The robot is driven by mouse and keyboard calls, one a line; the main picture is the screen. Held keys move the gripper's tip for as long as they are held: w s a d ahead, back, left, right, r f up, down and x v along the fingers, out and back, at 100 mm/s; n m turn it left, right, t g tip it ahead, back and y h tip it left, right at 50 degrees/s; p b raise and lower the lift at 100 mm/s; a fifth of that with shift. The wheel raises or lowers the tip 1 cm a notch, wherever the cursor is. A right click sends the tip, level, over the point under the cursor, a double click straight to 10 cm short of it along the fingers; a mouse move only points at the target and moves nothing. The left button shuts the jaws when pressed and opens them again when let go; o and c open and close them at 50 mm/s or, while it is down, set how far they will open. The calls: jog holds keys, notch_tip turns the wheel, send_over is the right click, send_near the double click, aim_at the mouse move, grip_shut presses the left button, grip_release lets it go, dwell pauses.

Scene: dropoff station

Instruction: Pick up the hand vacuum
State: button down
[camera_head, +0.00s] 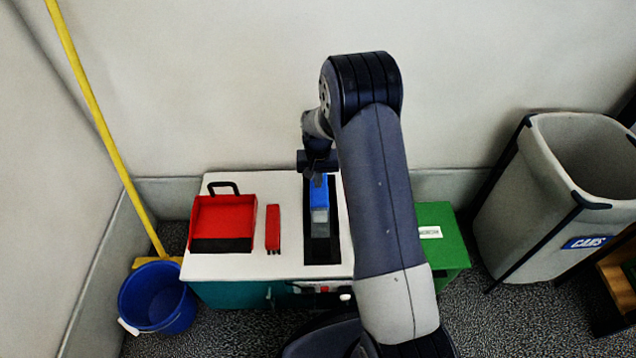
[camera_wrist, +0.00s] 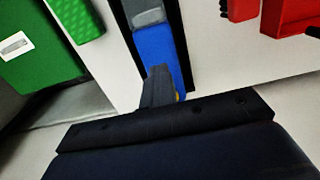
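The hand vacuum (camera_head: 319,197), blue at its far end and grey at its near end, lies on a black strip (camera_head: 321,252) on the white-topped cabinet (camera_head: 280,262). My gripper (camera_head: 316,174) is at the vacuum's far, blue end, partly hidden by my own arm. In the wrist view, the vacuum's blue body (camera_wrist: 155,50) lies just past the dark fingers of my gripper (camera_wrist: 160,80), which overlap its end in the picture. The fingers line up with each other there, so their gap is hidden. I cannot tell whether they touch the vacuum.
A red dustpan (camera_head: 224,217) and a small red item (camera_head: 273,228) lie left of the vacuum. A green box (camera_head: 440,240) stands right of the cabinet. A blue bucket (camera_head: 157,297) and a yellow pole (camera_head: 95,105) stand left, a grey bin (camera_head: 540,205) right. The wall is close behind.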

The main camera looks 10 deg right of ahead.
aim_at(320, 196)
jog(key=c, duration=2.2)
grip_release()
jog(key=shift+s+d+r, duration=0.15)
jog(key=shift+s+r, duration=0.05)
jog(key=c, duration=1.7)
grip_release()
jog(key=shift+s+d, duration=0.15)
jog(key=shift+s, duration=0.1)
jog(key=o, duration=1.3)
jog(key=shift+w, duration=0.15)
jog(key=shift+c, duration=0.2)
notch_tip(320, 196, up, 10)
jog(key=p, duration=0.3)
jog(key=shift+r, duration=0.15)
jog(key=shift+c, duration=0.7)
notch_tip(320, 196, down, 16)
jog(key=b, duration=0.4)
jog(key=shift+w, duration=0.15)
jog(key=c, duration=0.3)
jog(key=shift+w+f+b, duration=0.15)
jog(key=shift+f+b, duration=0.5)
jog(key=shift+f, duration=0.7)
jog(key=shift+w+f+b, duration=0.1)
jog(key=shift+f+b, duration=0.55)
jog(key=shift+f, duration=0.7)
jog(key=shift+c, duration=0.2)
